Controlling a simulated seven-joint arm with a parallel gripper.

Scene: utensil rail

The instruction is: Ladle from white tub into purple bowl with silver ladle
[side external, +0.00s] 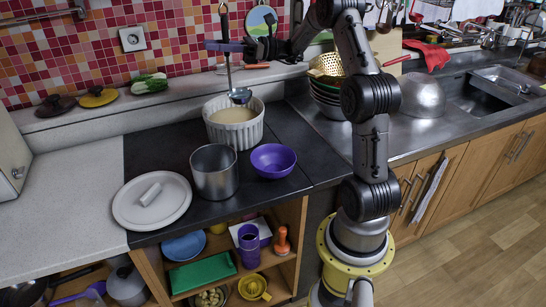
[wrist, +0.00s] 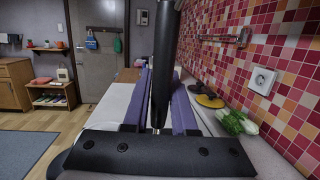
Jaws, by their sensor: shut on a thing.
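My gripper (side external: 226,46) is shut on the upright handle of the silver ladle (side external: 229,70), high above the counter. In the wrist view, the ladle's black grip (wrist: 165,60) stands between the purple fingers of my gripper (wrist: 161,85). The ladle's cup hangs over the back part of the white tub (side external: 234,139), near rim height. I cannot tell whether it touches the tub or what it holds. The fluted tub contains a cream-coloured filling. The purple bowl (side external: 273,161) stands on the dark counter, in front and to the right of the tub, and looks empty.
A steel pot (side external: 214,172) stands left of the purple bowl, beside a pale round lid (side external: 152,203). Stacked bowls and a colander (side external: 327,90) stand right of the tub. A rear ledge holds pot lids (side external: 98,97) and a green-white vegetable (side external: 149,83). The tiled wall is behind.

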